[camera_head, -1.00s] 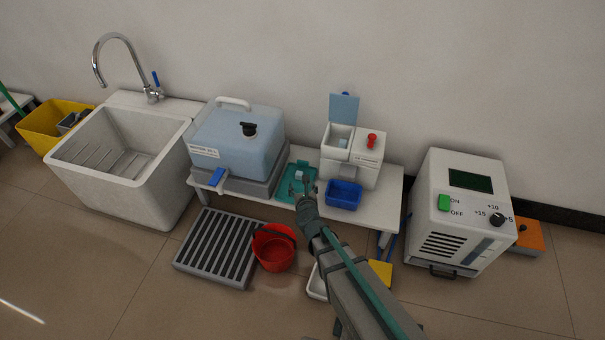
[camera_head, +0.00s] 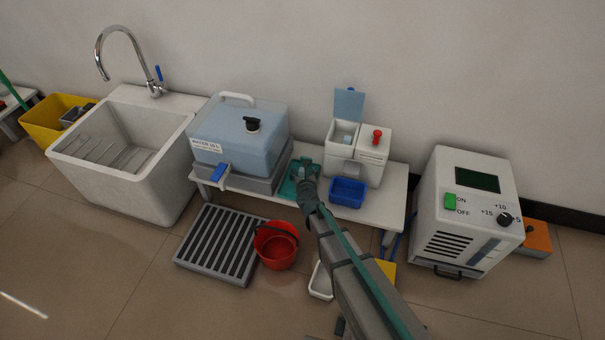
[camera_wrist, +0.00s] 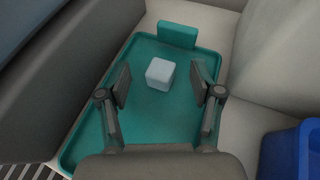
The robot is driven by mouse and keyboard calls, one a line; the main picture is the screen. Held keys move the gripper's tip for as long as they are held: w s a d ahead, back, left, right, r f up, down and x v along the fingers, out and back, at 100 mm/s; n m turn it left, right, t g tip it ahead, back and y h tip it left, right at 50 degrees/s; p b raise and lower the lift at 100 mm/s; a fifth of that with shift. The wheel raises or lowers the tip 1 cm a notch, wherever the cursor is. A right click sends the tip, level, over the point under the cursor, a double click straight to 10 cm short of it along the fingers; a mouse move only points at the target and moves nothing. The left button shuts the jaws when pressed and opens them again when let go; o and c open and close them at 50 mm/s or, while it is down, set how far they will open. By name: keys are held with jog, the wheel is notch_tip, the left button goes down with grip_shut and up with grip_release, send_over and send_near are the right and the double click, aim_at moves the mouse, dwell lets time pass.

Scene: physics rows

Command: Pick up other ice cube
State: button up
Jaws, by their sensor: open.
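In the wrist view one pale ice cube (camera_wrist: 160,74) lies on the teal tray (camera_wrist: 84,148). My gripper (camera_wrist: 164,86) is open above the tray, with one finger on each side of the cube and a gap to each. Neither finger appears to touch it. In the head view my gripper (camera_head: 306,170) is over the teal tray (camera_head: 288,190) and hides the cube there. The white ice maker (camera_head: 373,153) stands to the right with its lid up, and a pale cube-like shape (camera_head: 347,139) shows in its open top.
The tray lies on a white bench (camera_head: 385,212) between the blue water tank (camera_head: 240,135) and a blue bin (camera_head: 347,192). The bin also edges into the wrist view (camera_wrist: 290,155). A red bucket (camera_head: 277,246) and a grey grate (camera_head: 215,245) are on the floor in front.

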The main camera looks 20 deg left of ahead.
jog(key=shift+w+a+f, duration=0.2)
jog(key=shift+w, duration=0.35)
jog(key=c, duration=1.1)
jog(key=shift+o, duration=0.2)
